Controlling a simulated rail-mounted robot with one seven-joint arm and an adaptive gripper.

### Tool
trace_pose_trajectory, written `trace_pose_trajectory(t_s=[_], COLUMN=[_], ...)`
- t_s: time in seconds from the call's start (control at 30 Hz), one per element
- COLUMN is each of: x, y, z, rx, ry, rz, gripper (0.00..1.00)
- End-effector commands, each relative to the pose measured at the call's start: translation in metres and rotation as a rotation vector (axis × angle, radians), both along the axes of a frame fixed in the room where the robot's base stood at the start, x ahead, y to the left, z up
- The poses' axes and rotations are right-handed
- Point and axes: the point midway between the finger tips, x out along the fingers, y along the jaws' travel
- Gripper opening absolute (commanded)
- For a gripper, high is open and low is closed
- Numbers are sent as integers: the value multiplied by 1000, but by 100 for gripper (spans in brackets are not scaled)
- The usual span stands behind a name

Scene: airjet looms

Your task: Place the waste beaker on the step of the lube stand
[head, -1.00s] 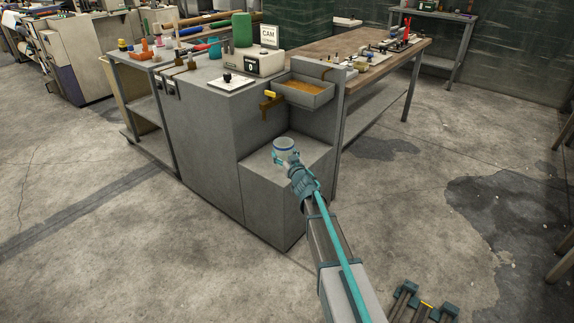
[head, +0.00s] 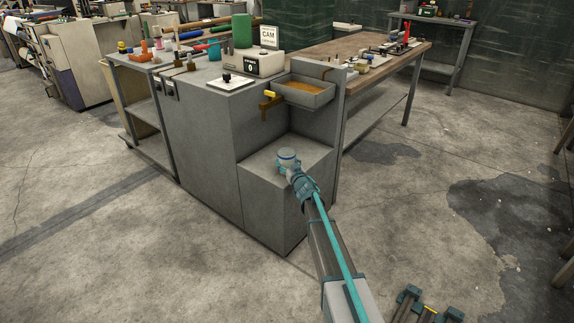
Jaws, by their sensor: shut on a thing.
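My gripper (head: 290,171) is shut on the beaker from the front right side. The gripper's fingers and the beaker's lower part blend together, so I cannot tell whether its base touches the step.
Above the step hang a yellow-handled tap (head: 270,97) and a grey tray (head: 306,92) with amber contents. A grey side panel (head: 335,110) bounds the step at the right. A wooden-topped bench (head: 375,50) stands behind. The rest of the step top is clear.

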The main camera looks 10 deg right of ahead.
Motion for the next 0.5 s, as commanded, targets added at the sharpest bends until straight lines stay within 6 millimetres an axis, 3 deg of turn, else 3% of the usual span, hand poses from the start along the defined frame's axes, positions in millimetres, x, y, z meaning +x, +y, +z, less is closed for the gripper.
trace_pose_trajectory(t_s=[0.4, 0.43, 0.5], x=[0, 0, 0], y=[0, 0, 0], z=[-4, -4, -3], rx=[0, 0, -1], ry=[-1, -1, -1], rz=[0, 0, 0], gripper=[31, 74, 86])
